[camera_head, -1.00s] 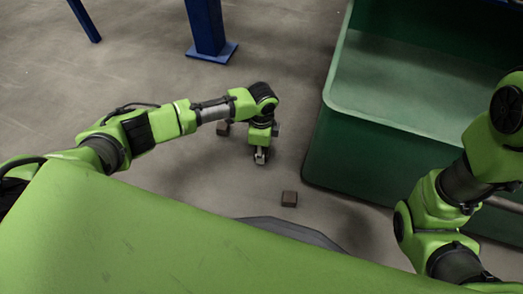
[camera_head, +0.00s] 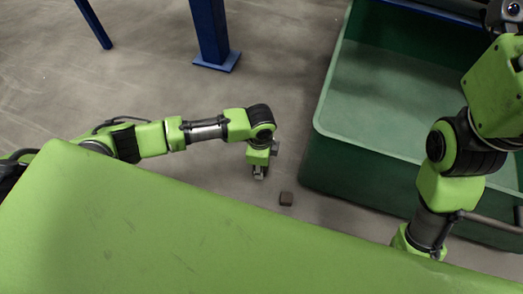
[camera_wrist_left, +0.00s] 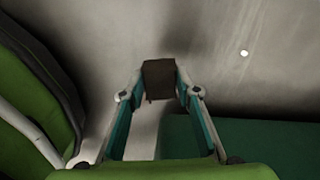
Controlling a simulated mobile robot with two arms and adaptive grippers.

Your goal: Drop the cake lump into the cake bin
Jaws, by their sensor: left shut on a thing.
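My left gripper (camera_head: 259,173) points down in the head view, left of the cake bin and outside it. In the left wrist view, its fingers (camera_wrist_left: 158,92) are shut on a dark brown cake lump (camera_wrist_left: 158,78). In the head view I cannot make out the held lump. The cake bin (camera_head: 345,165) is a large green open container on the right, and the part of its inside that shows is bare. My right arm rises along the right edge, and its gripper fingers are outside the picture.
A blue post (camera_head: 210,35) with a foot plate stands at the back. The floor left of the bin is otherwise mostly clear.

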